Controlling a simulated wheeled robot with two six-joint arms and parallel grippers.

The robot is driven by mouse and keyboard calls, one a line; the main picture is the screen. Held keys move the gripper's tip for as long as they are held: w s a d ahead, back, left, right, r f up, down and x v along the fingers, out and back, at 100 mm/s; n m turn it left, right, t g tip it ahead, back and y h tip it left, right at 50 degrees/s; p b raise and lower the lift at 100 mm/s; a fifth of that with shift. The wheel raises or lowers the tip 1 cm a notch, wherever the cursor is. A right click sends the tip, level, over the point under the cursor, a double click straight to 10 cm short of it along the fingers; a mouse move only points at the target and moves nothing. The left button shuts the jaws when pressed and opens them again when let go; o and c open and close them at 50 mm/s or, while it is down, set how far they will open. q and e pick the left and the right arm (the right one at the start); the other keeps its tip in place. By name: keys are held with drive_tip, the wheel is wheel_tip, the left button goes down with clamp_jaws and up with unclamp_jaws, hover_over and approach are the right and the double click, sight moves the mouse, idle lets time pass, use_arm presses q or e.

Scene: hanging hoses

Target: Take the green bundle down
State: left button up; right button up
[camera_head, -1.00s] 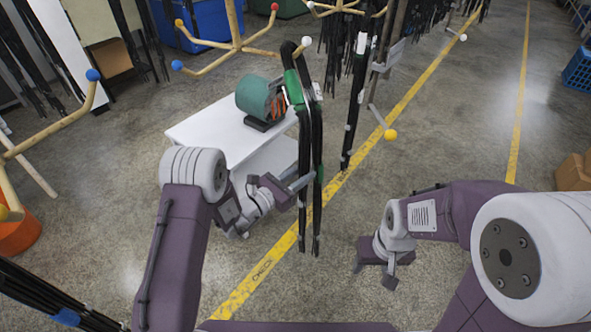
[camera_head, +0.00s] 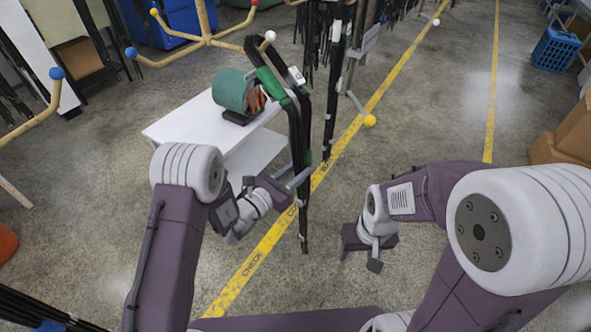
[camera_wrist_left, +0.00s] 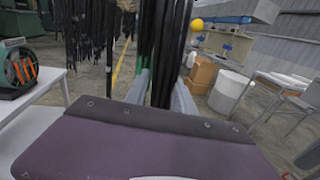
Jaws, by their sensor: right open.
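The green bundle (camera_head: 273,83) is a set of long black hoses with a green band near its top. It hangs over an arm of a wooden rack, close to a white ball tip, and its ends dangle above the floor. My left gripper (camera_head: 298,179) is at the bundle's lower half. In the left wrist view its fingers (camera_wrist_left: 163,92) stand on either side of the black hoses (camera_wrist_left: 164,50); whether they press on them is unclear. My right gripper (camera_head: 360,258) is open and empty, low and to the right of the bundle.
Another dark bundle (camera_head: 330,100) hangs close behind on the right. The wooden rack (camera_head: 205,35) spreads ball-tipped arms. Floor on the right is clear up to cardboard boxes (camera_head: 565,135).

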use_arm(q)
drive_tip(key=o, duration=0.4)
drive_tip(key=shift+d, duration=0.15)
drive_tip(key=shift+o, duration=0.2)
drive_tip(key=shift+s+d, duration=0.1)
drive_tip(key=shift+f, duration=0.1)
drive_tip(key=shift+s+a+f, duration=0.1)
drive_tip(key=shift+s+a, duration=0.05)
drive_tip(key=shift+a, duration=0.15)
drive_tip(key=b+v, duration=0.3)
drive_tip(key=v, duration=0.5)
drive_tip(key=shift+s+a+r, duration=0.15)
drive_tip(key=shift+a+r, duration=0.05)
drive_tip(key=shift+r, duration=0.05)
